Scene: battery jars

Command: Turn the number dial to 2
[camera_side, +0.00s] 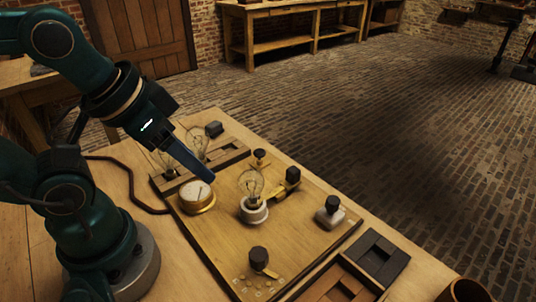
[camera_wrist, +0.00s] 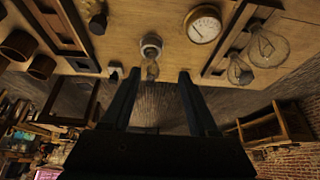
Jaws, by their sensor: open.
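A black knob with a brass pointer (camera_side: 260,260) stands near the front edge of the wooden board, with several small round studs in front of it; it appears to be the number dial. Its numbers are too small to read. In the wrist view a dark knob (camera_wrist: 97,22) at the upper left seems to be the same one. My gripper (camera_side: 209,177) is above the back part of the board, over the round gauge and well away from the knob. In the wrist view my gripper (camera_wrist: 160,72) shows two parted fingers with nothing between them.
A round brass gauge (camera_side: 197,195) and an upright bulb in a white socket (camera_side: 254,211) stand on the board (camera_side: 215,235). A black-handled switch (camera_side: 290,182) and a white-based knob (camera_side: 330,212) are to the right. Wooden trays (camera_side: 340,284) lie at the front right.

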